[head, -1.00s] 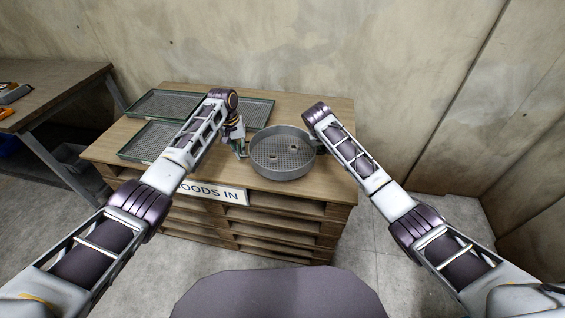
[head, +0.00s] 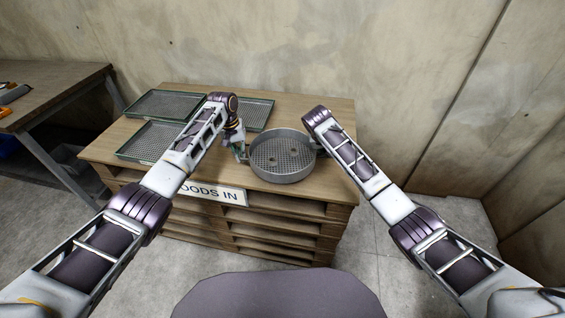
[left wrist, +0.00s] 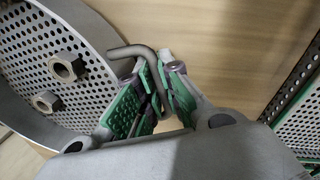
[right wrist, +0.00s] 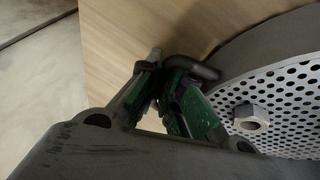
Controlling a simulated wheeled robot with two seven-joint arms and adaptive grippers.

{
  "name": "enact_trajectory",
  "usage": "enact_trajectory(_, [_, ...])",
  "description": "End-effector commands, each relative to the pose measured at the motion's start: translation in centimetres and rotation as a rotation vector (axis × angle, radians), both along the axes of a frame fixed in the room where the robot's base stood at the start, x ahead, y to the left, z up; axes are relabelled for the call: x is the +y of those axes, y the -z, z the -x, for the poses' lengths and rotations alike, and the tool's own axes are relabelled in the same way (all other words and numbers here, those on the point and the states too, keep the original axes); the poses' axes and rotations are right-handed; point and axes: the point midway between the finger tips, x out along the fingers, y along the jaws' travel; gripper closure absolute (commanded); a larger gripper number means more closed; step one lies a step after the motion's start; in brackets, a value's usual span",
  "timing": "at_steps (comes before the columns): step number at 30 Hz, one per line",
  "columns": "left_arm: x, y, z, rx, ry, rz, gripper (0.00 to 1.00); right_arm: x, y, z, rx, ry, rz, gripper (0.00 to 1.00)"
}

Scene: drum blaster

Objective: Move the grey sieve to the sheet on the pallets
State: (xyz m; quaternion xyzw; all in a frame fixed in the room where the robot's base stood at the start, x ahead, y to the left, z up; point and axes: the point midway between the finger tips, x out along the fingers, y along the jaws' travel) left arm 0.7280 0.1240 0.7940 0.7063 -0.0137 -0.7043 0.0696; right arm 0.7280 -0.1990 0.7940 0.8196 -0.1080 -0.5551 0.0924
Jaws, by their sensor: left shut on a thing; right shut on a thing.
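The round grey sieve (head: 284,172) has a perforated bottom and is over the front right of the wooden sheet (head: 322,185) on the pallets. I cannot tell whether it touches the sheet. Two hex nuts (left wrist: 66,68) lie inside it. My left gripper (head: 242,152) is shut on the sieve's left bent handle (left wrist: 137,50), seen close up in the left wrist view. My right gripper (right wrist: 163,85) is shut on the other handle (right wrist: 198,70); in the head view it is mostly hidden behind my right forearm.
Several green-rimmed mesh trays (head: 165,103) lie on the left and back of the sheet. A "GOODS IN" sign (head: 222,193) is on the front edge of the stacked pallets (head: 280,225). A workbench (head: 50,90) stands at the left. A concrete wall (head: 300,45) is behind.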

Motion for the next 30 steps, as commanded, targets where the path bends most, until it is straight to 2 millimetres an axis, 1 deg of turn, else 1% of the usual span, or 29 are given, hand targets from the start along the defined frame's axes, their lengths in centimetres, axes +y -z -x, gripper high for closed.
enact_trajectory(23, [0.0,1.4,-0.1,-0.002,-0.001,0.0,1.0,-0.1,1.3,-0.1,-0.002,0.001,0.001,1.0])
enact_trajectory(24, [0.1,1.4,0.0,0.0,-0.001,-0.001,0.88,-0.1,1.4,0.0,0.0,0.0,0.001,0.87])
enact_trajectory(27, [0.1,1.3,0.0,0.0,-0.001,-0.001,0.75,-0.1,1.3,0.0,0.0,0.0,0.001,0.75])
enact_trajectory(28, [0.1,1.3,0.0,0.0,-0.001,-0.001,0.71,-0.1,1.3,0.0,0.0,0.0,0.001,0.71])
enact_trajectory(30, [0.0,1.3,0.0,0.0,-0.001,0.0,0.71,0.0,1.3,0.0,0.0,0.0,0.001,0.71])
